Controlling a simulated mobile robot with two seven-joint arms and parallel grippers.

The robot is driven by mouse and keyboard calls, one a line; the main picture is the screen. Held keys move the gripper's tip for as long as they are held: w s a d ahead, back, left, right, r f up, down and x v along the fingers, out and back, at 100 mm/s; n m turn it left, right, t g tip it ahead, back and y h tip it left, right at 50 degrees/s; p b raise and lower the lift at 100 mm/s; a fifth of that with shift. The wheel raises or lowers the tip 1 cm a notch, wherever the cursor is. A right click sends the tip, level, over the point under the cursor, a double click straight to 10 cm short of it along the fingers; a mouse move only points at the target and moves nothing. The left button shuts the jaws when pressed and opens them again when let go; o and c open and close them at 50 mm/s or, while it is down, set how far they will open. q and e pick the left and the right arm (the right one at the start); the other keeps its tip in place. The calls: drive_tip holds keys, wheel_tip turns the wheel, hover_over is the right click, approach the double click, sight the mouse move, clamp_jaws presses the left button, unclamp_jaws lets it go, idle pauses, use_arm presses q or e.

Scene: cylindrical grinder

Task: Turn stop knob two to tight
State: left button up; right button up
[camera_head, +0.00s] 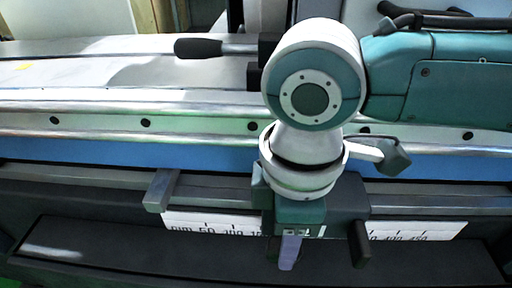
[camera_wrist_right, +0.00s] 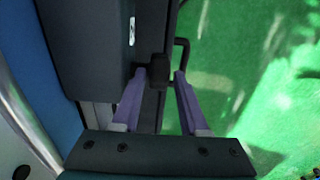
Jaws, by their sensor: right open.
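My right gripper (camera_head: 289,254) points down at the front rail of the grinder, and one purple finger shows in the head view. In the right wrist view its two purple fingers (camera_wrist_right: 160,78) are apart, with a small black knob (camera_wrist_right: 160,70) between or just beyond the tips. I cannot tell whether they touch it. A dark stop block (camera_head: 345,200) sits on the rail behind the gripper, partly hidden by it. A dark lever (camera_head: 360,243) hangs from its right side. A thin black bent handle (camera_wrist_right: 182,55) shows beyond the right fingertip. My left gripper is not in view.
Another stop (camera_head: 162,190) is on the rail to the left. White scales (camera_head: 215,223) run along the front below the rail. A lever with a black grip (camera_head: 198,48) lies on the table behind. Green floor (camera_wrist_right: 260,70) is open in front of the machine.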

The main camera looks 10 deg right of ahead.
drive_tip(key=shift+f, duration=0.75)
clamp_jaws()
